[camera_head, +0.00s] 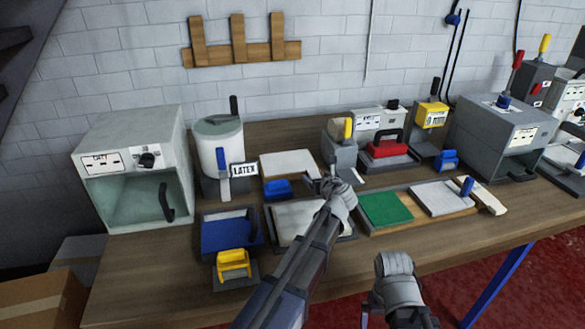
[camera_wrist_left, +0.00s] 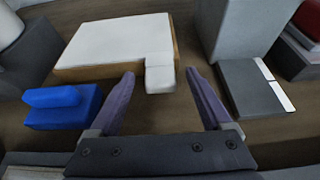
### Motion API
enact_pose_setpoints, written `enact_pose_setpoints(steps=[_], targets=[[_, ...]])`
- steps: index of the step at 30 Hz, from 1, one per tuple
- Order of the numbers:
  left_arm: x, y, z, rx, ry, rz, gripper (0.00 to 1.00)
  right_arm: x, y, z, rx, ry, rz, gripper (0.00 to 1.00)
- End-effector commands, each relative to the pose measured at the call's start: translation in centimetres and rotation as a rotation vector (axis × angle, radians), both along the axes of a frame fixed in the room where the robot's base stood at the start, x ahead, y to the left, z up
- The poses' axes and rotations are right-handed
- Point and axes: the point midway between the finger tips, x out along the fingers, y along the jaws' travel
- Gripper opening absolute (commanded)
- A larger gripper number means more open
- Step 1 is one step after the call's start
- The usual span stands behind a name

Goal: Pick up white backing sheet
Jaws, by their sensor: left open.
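A white sheet (camera_head: 288,163), likely the backing sheet, lies flat on a wooden block at the back middle of the bench. In the left wrist view the white sheet (camera_wrist_left: 118,42) has a small white tab (camera_wrist_left: 159,74) at its near right corner. My left gripper (camera_head: 318,183) is just to the right and near side of it. In the left wrist view its two fingers (camera_wrist_left: 161,82) are apart, with the tab showing between and beyond their tips; nothing is held. My right gripper (camera_head: 372,304) hangs low by the bench's front edge; its fingers are unclear.
A blue-handled block (camera_head: 277,189) sits close to the sheet's near side, left of my left fingers. A pale tray (camera_head: 297,221) lies below my left arm. A green pad (camera_head: 385,209) and a grey-white pad (camera_head: 440,198) lie to the right. A LATEX pot (camera_head: 219,150) stands left.

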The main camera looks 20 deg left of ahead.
Motion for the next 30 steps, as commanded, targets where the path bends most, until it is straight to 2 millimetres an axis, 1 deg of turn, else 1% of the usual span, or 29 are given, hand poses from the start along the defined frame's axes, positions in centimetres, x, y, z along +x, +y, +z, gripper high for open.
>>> enact_pose_setpoints(steps=[3,25,30], targets=[[-0.08,-0.04,0.08,0.000,0.000,0.000,0.82,0.00,0.00,0.08,0.000,0.000,0.000,1.00],[-0.09,-0.07,0.07,0.000,0.000,0.000,0.00,0.00,0.00,0.07,0.000,0.000,0.000,1.00],[-0.08,-0.07,0.08,0.000,0.000,-0.001,0.00,0.00,0.00,0.08,0.000,0.000,0.000,1.00]])
